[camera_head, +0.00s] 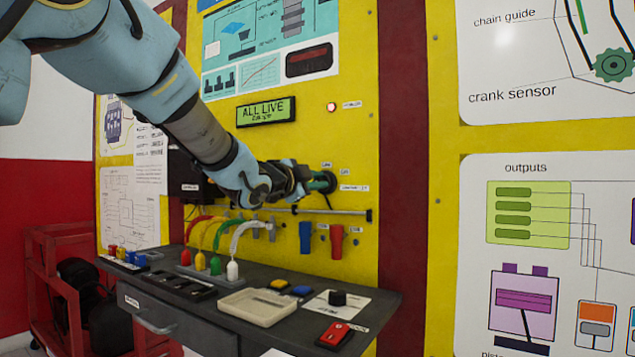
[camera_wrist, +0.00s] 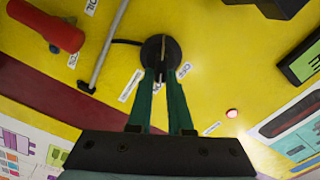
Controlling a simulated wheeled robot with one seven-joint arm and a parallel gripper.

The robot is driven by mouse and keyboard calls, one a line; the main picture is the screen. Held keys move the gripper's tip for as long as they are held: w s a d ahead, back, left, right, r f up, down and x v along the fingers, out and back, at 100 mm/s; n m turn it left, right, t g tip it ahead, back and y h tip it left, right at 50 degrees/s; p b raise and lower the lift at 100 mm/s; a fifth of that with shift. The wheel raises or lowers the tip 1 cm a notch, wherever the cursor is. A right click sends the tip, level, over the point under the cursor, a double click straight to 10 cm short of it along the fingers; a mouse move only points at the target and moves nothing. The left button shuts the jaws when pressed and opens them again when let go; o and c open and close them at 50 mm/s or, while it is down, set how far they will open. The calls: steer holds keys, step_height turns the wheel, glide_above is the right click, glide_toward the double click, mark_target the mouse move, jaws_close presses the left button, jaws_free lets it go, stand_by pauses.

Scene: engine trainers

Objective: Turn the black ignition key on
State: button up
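The black ignition key (camera_wrist: 162,48) shows as a thin upright edge at the centre of a round black switch (camera_wrist: 148,52) in the wrist view. The switch is on the yellow panel (camera_wrist: 215,40). My gripper (camera_wrist: 160,76) has two teal fingers pointing at the switch. Their tips overlap its lower rim in the picture, close to the key, with a narrow gap between them. I cannot tell if they touch or clamp the key. In the head view, my gripper (camera_head: 322,181) reaches the panel from the left and hides the key.
Below the switch are a grey rod (camera_head: 345,212), a blue handle (camera_head: 306,237) and a red handle (camera_head: 337,240). A display reading ALL LIVE (camera_head: 266,110) and a lit red lamp (camera_head: 331,107) sit above. A dark bench (camera_head: 372,305) with a cream tray (camera_head: 258,308) stands underneath.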

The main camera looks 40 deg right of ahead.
steer(key=o, duration=0.4)
steer(key=shift+o, duration=0.2)
steer(key=b+v, duration=0.1)
steer(key=v, duration=0.9)
steer(key=shift+a+b, duration=0.3)
steer(key=shift+a, duration=0.1)
